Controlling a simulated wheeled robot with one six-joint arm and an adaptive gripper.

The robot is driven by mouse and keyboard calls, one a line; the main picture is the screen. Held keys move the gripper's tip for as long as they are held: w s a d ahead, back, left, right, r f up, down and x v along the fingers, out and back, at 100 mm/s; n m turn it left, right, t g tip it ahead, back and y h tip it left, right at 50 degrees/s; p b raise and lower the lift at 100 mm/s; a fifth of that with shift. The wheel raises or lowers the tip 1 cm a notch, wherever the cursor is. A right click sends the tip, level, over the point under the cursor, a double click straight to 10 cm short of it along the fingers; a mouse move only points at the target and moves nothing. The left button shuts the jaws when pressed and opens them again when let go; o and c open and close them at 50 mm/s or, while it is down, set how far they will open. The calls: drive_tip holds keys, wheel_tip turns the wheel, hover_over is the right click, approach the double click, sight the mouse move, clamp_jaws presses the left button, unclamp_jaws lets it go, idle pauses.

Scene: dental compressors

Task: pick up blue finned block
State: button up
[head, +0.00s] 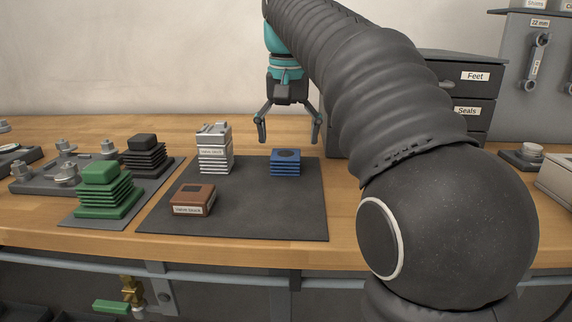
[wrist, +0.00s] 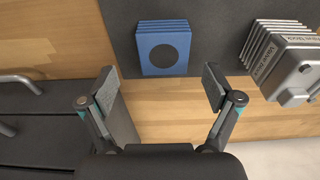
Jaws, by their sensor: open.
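The blue finned block (head: 285,162) is small, with stacked fins and a dark round spot on top. It sits near the back right of the dark mat (head: 262,214). In the wrist view the block (wrist: 163,48) lies beyond the fingertips, near the mat's edge, roughly centred between the two fingers. My gripper (head: 290,138) is open and empty, pointing down above and behind the block, apart from it. Its two spread fingers also show in the wrist view (wrist: 158,86).
A silver finned block (head: 215,150) stands left of the blue one. A brown block (head: 193,200) lies at the mat's front left. A green finned block (head: 102,190) and a black one (head: 144,156) are further left. Labelled drawers (head: 463,95) stand behind my arm. The mat's front right is bare.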

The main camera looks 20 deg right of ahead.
sight(286, 154)
drive_tip(key=shift+w+a+f+b, duration=0.15)
drive_tip(key=shift+f+b, duration=0.35)
drive_tip(key=shift+f, duration=1.8)
drive_tip(key=c, duration=1.4)
